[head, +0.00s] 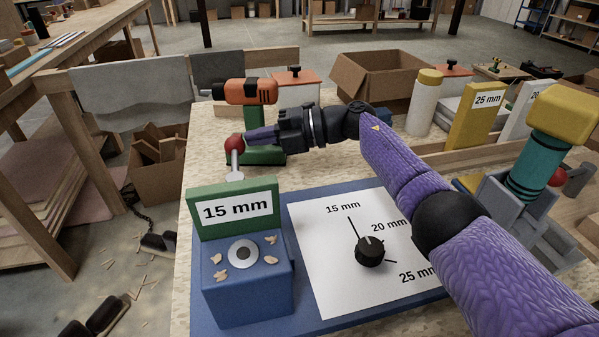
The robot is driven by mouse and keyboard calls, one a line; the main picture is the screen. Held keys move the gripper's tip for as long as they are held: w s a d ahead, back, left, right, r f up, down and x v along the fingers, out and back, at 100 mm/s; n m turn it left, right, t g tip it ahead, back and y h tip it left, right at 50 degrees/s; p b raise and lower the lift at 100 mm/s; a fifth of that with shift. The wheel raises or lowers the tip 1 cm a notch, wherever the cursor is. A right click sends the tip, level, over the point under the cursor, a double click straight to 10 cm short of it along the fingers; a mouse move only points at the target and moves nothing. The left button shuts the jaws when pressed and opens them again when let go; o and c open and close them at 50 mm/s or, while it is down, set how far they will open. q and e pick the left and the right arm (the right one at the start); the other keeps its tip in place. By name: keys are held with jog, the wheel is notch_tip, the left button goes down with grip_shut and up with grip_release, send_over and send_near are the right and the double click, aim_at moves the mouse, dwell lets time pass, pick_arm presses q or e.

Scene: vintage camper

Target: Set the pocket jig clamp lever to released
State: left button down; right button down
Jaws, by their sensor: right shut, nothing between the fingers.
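The pocket jig (247,278) is a blue block with a green upright plate labelled "15 mm", at the lower left of the head view. Its clamp lever (236,163) rises behind the plate, a pale rod standing nearly upright with a red ball knob (234,142) on top. My right gripper (250,138) reaches in from the right, shut and empty, with its purple fingertips at the right side of the knob. I cannot tell whether they touch it. The plate hides the lever's lower end. My left gripper is not in view.
A black dial (370,251) sits on a white panel marked 15, 20 and 25 mm. An orange and green drill (250,93) stands just behind my gripper. A cardboard box (382,75), a white bottle (424,103) and a yellow "25 mm" block (476,117) stand farther back.

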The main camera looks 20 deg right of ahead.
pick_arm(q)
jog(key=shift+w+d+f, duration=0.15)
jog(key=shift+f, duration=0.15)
pick_arm(e)
jog(key=shift+w+a, duration=0.25)
jog(key=shift+a, duration=0.15)
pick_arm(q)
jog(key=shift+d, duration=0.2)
